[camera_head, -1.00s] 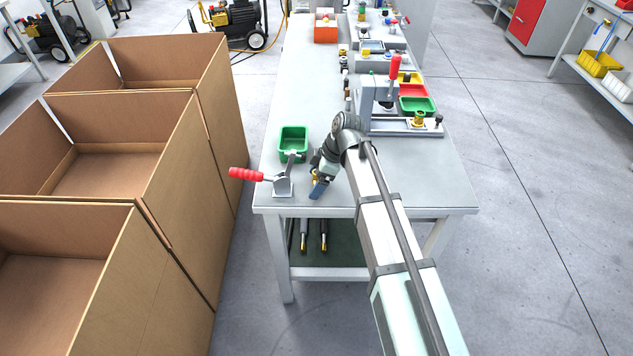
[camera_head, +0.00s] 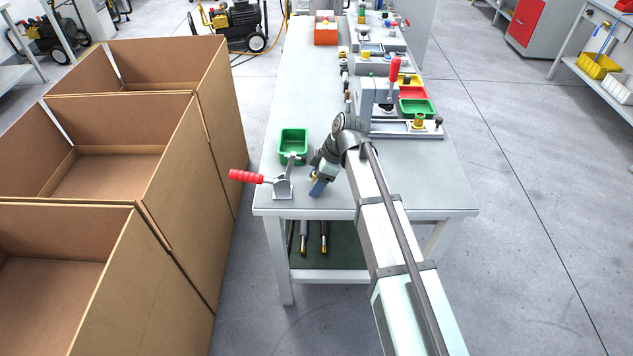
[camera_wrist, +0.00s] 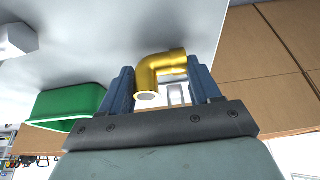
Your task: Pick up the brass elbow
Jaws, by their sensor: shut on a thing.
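The brass elbow (camera_wrist: 152,70) is a shiny gold bent pipe with an open end. In the wrist view it sits between the blue fingers of my gripper (camera_wrist: 168,82), which is shut on it. In the head view my gripper (camera_head: 318,184) is low over the near left part of the workbench (camera_head: 400,185). The elbow is mostly hidden there by my gripper. I cannot tell whether the elbow touches the bench top.
A toggle clamp with a red handle (camera_head: 246,176) stands just left of my gripper. A green bin (camera_head: 293,141) is behind it. A fixture with a red lever (camera_head: 395,68) stands further back. Open cardboard boxes (camera_head: 120,165) stand left of the bench.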

